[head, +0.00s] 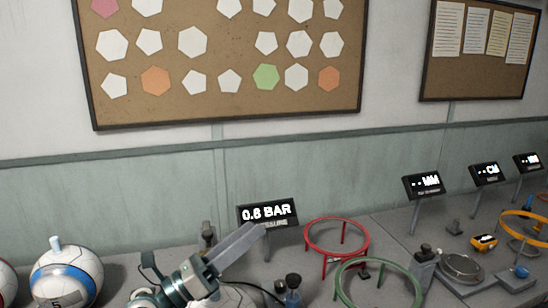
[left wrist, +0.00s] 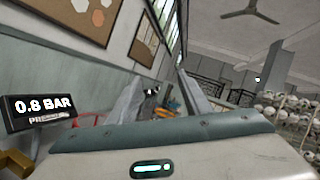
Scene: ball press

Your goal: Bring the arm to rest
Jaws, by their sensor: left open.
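My left gripper (head: 245,242) is raised in front of the pressure display (head: 268,213) in the head view, its fingers pointing up and to the right. In the left wrist view its two fingers (left wrist: 160,88) stand apart with nothing between them. The display also shows in the left wrist view (left wrist: 38,112), at the left. It reads in BAR; the digit after the point looks different in the two views. A white ball with a blue band (head: 66,277) sits at the lower left of the head view. My right gripper is not in view.
A red ring stand (head: 337,234) and a green ring stand (head: 378,267) stand right of my gripper. A round scale (head: 462,267) and an orange ring (head: 526,214) are farther right. Racks of balls (left wrist: 292,122) show in the left wrist view.

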